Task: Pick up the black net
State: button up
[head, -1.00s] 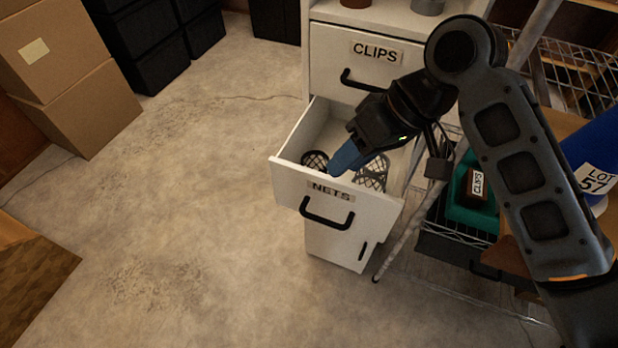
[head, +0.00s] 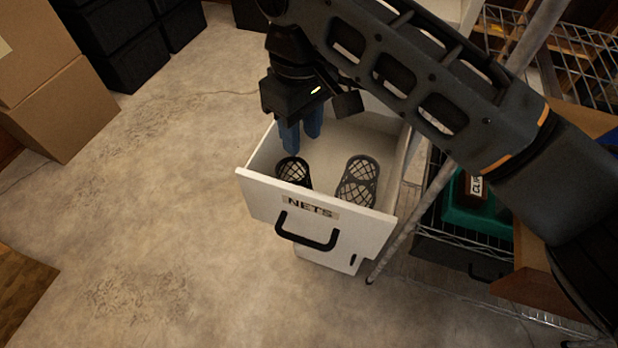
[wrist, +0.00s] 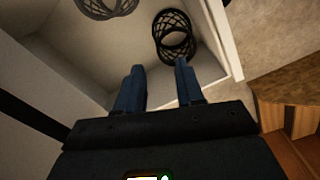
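The black net (head: 293,170), an open mesh cylinder, lies in the left part of the open drawer marked NETS (head: 258,187). It also shows at the top of the wrist view (wrist: 175,45). My gripper (head: 302,143) points down over the drawer's left rear, just behind the black net in the head view. In the wrist view my gripper (wrist: 159,66) has its two blue fingers apart with nothing between them. The black net lies beyond the fingertips there, and I see no contact.
A grey mesh net (head: 358,182) lies in the drawer to the right of the black one. The drawer front has a black handle (head: 307,236). A wire shelf with a green bin (head: 478,212) stands to the right.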

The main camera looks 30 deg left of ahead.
aim_at(304, 161)
jog(key=shift+w+f+p, duration=0.15)
jog(key=shift+f+p, duration=0.5)
jog(key=shift+f, duration=3.3)
jog(key=shift+c, duration=0.3)
grip_shut()
